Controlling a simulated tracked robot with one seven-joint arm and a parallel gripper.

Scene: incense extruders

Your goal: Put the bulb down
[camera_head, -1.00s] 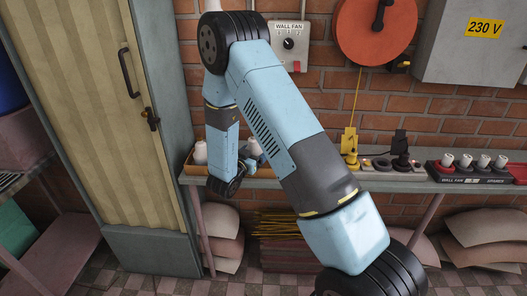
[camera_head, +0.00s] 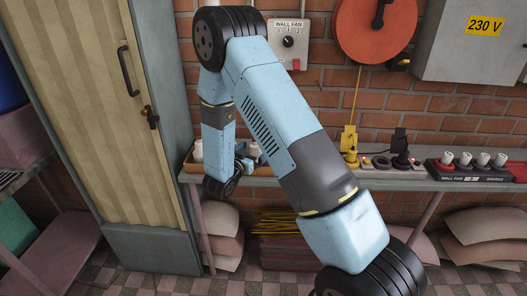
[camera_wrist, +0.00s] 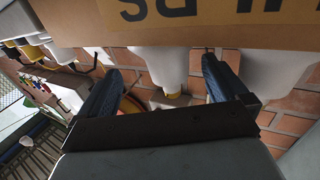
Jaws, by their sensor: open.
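A cardboard-coloured crate (camera_wrist: 75,22) with dark lettering, upside down, crosses the top of the wrist view. In the head view the crate (camera_head: 190,168) sits on the shelf at the left. A white bulb with a yellowish end (camera_wrist: 170,62) shows in the middle of the wrist view, below the crate's wall. My gripper (camera_wrist: 157,56) is open, its two dark blue fingers on either side of this bulb with gaps visible. Whether the bulb rests on the crate's floor is hidden. Another white bulb (camera_wrist: 262,68) is at the right. In the head view my arm hides much of the crate.
The shelf (camera_head: 400,181) also carries a yellow plug (camera_head: 349,150), a black plug (camera_head: 400,150) and a rack (camera_head: 470,170) with several white-topped pieces. A tall cupboard (camera_head: 105,120) stands at the left. A brick wall (camera_head: 335,95) is behind.

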